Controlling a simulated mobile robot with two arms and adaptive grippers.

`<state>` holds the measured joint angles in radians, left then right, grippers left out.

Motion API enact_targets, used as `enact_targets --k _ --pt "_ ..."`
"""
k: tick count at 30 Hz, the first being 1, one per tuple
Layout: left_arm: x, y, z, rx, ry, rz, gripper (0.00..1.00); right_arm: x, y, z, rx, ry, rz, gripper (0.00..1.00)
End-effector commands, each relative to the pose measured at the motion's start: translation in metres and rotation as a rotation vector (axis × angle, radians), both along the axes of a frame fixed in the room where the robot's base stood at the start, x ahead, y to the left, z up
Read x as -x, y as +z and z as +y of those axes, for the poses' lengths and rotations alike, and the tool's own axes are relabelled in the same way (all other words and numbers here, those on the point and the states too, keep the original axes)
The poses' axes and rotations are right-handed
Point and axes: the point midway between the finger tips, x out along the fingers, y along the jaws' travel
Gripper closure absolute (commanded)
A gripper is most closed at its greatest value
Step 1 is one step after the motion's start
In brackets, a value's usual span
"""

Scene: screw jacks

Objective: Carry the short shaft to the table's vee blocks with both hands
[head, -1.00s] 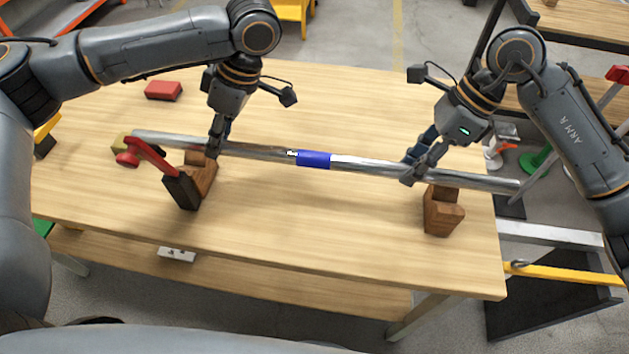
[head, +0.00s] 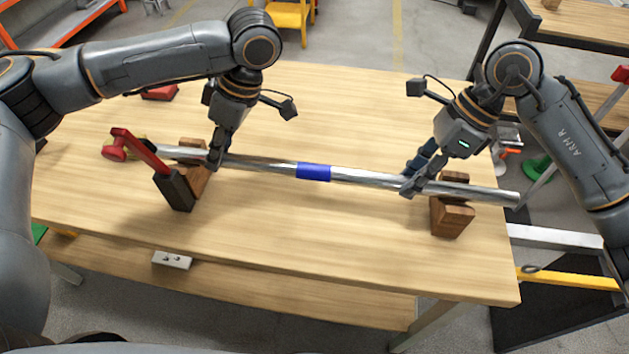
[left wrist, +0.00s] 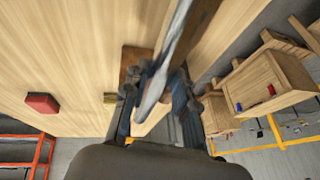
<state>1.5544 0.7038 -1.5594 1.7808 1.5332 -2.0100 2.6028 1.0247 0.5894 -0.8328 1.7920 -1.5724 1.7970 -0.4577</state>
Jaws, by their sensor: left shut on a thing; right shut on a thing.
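The short shaft (head: 270,165) is a long silver bar with a blue band (head: 313,172) at its middle. It runs across the table, between the humps of the left wooden vee block (head: 196,182) and the right vee block (head: 451,217). Whether it touches the vees I cannot tell. My left gripper (head: 215,157) is shut on the shaft just right of the left block. My right gripper (head: 410,184) is shut on it just left of the right block. In the left wrist view the shaft (left wrist: 155,90) passes between the fingers (left wrist: 160,108).
A red lever on a dark post (head: 175,191) stands in front of the left block, near the shaft's left end. A red box (head: 160,93) lies behind on the table (head: 330,110). A dark shelf unit with a yellow bar (head: 568,278) stands off the right edge.

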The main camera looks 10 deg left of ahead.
Motion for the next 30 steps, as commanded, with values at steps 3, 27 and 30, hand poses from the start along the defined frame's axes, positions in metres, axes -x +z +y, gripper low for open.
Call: enact_targets --k 3,27,30 --pt "-0.001 -0.004 0.0 -0.001 0.0 -0.004 1.0 -0.001 -0.002 0.001 -0.009 0.0 -0.007 1.0" --pt "-0.004 0.008 -0.007 -0.001 -0.001 -0.005 0.5 0.0 -0.01 0.0 0.0 0.0 0.0 0.5" --pt "-0.008 0.025 -0.015 -0.001 -0.001 -0.006 0.5 0.0 -0.01 0.0 0.0 0.0 0.0 0.5"
